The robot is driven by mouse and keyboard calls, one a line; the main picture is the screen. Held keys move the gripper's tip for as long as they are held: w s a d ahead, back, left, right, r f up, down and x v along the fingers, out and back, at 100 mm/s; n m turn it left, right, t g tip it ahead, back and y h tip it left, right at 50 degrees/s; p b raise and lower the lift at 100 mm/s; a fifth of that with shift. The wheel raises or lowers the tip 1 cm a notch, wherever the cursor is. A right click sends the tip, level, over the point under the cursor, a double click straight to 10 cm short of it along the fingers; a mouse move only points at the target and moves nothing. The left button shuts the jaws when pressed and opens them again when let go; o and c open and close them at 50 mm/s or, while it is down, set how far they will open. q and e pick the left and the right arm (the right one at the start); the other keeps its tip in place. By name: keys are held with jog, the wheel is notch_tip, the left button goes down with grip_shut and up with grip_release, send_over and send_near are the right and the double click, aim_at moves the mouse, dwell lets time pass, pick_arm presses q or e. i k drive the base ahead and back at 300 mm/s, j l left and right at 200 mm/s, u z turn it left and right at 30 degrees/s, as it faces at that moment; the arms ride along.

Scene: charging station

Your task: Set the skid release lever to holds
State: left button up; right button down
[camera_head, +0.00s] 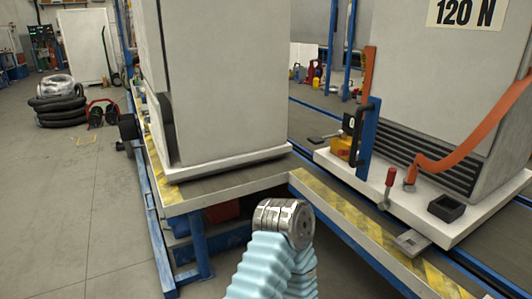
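A small lever with a red grip (390,176) stands upright on the white skid base (420,213) at the right. It looks like the skid release lever, but I cannot read any marking for its positions. One of my arms, in a pale blue ribbed sleeve with a round metal joint, rises at the bottom centre, left of the lever and apart from it. No gripper fingers show on it. Neither gripper is in view.
A tall cabinet labelled 120 N (465,12) stands on the skid, with an orange strap (460,153) across it. A blue post (369,140) with a black handle and a black open box (446,208) are near the lever. A yellow-striped ledge (345,222) runs in front.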

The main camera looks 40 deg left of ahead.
aim_at(346, 153)
jog(key=u, duration=0.85)
